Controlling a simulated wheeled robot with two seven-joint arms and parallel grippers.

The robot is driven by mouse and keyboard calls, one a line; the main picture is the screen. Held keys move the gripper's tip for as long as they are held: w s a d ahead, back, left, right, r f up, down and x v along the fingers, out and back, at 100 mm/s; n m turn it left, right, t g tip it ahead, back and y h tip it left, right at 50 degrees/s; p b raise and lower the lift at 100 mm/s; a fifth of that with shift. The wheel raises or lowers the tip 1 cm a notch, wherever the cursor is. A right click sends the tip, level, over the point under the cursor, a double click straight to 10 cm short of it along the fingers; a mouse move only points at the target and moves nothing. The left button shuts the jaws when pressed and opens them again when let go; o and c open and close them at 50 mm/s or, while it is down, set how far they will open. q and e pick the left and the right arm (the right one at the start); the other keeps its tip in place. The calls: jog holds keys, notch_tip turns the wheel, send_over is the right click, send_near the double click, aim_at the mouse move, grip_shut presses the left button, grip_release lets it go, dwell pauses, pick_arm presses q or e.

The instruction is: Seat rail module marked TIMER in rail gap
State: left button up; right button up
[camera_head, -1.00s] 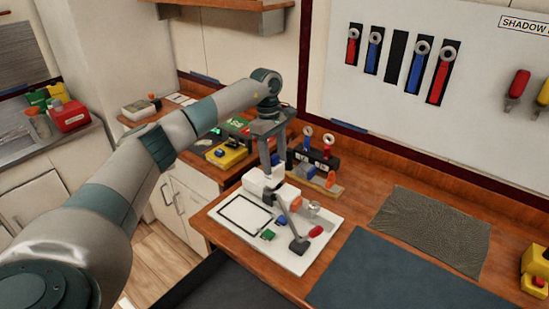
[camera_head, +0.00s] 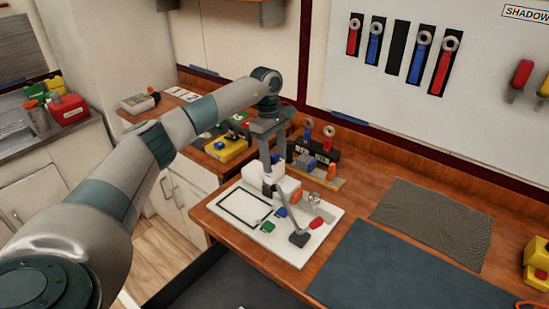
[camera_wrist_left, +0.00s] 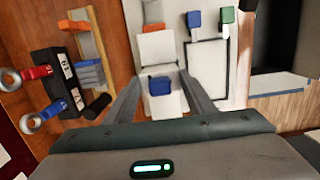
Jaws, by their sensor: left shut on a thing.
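My left gripper (camera_head: 275,181) is at the back of a white board (camera_head: 225,220) on the bench. In the left wrist view its fingers (camera_wrist_left: 160,100) are shut on a white module with a blue part (camera_wrist_left: 160,86). Its marking cannot be read. The rail (camera_wrist_left: 92,42) carries an orange end piece (camera_wrist_left: 70,25) and grey-blue modules (camera_wrist_left: 88,73). In the head view the rail (camera_head: 331,183) lies just behind and right of the gripper, apart from the held module. The gap cannot be made out clearly. My right gripper is not in view.
A black rack (camera_head: 326,154) with red and blue tools stands behind the rail. Another white block (camera_wrist_left: 158,46) sits beside the held module. Blue, green and red pieces lie on the board. A dark mat (camera_head: 400,265) and a grey mat (camera_head: 432,222) lie flat to the right.

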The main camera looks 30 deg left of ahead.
aim_at(274, 167)
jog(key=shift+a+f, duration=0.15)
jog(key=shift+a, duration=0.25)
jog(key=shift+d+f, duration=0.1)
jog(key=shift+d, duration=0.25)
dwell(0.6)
pick_arm(q)
jog(key=shift+f+b, duration=0.1)
jog(key=shift+b, duration=0.3)
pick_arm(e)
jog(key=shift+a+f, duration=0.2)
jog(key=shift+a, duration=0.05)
pick_arm(q)
jog(key=shift+f+b, duration=0.7)
jog(key=shift+f, duration=0.3)
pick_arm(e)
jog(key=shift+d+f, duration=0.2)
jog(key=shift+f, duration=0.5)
pick_arm(q)
jog(key=shift+f+b, duration=0.65)
jog(key=shift+f, duration=0.3)
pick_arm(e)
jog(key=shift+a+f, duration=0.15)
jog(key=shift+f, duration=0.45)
pick_arm(q)
jog(key=o, duration=1.3)
jog(key=shift+r, duration=0.1)
